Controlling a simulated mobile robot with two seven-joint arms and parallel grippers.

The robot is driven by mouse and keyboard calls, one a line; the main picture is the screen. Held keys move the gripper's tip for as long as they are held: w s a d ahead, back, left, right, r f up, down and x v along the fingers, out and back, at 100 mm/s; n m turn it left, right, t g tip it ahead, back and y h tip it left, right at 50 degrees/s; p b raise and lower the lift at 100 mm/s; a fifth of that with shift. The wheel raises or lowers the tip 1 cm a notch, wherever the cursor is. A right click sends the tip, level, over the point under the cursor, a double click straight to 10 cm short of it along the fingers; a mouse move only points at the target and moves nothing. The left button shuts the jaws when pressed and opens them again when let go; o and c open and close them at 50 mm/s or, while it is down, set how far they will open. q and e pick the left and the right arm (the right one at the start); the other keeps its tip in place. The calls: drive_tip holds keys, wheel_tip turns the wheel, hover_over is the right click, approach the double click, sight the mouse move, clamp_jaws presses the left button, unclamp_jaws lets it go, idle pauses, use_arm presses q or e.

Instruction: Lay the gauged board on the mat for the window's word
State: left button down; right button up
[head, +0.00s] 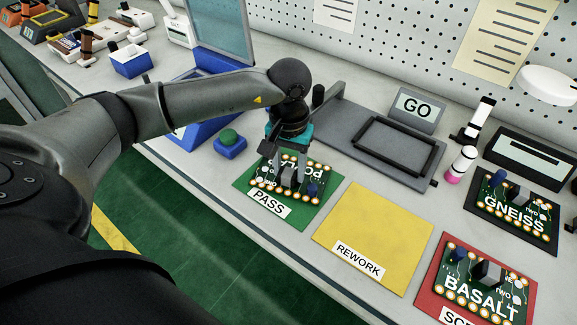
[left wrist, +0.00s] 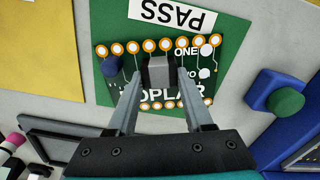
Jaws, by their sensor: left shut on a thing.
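The green POPLAR board (head: 262,183) is over the green PASS mat (head: 241,185), inside its edges. It looks level, flat on the mat or very close to it. My left gripper (head: 290,178) points down and is shut on the grey block in the middle of the board. The left wrist view shows the fingers (left wrist: 160,85) on either side of that block and the board (left wrist: 127,72) on the PASS mat (left wrist: 232,28). The gauge window (head: 416,108) reads GO. The grey gauge (head: 345,128) has an empty black frame. My right gripper is out of view.
A bare yellow REWORK mat (head: 375,235) lies to the right. The BASALT board (head: 470,290) lies on a red mat (head: 432,293). The GNEISS board (head: 508,220) sits on a black tray. A blue box with a green button (head: 229,142) is just left of the PASS mat.

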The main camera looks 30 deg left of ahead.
use_arm(q)
drive_tip(key=shift+f, duration=0.25)
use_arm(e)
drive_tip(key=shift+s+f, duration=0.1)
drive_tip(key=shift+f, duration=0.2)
use_arm(q)
drive_tip(key=shift+c, duration=1.1)
unclamp_jaws()
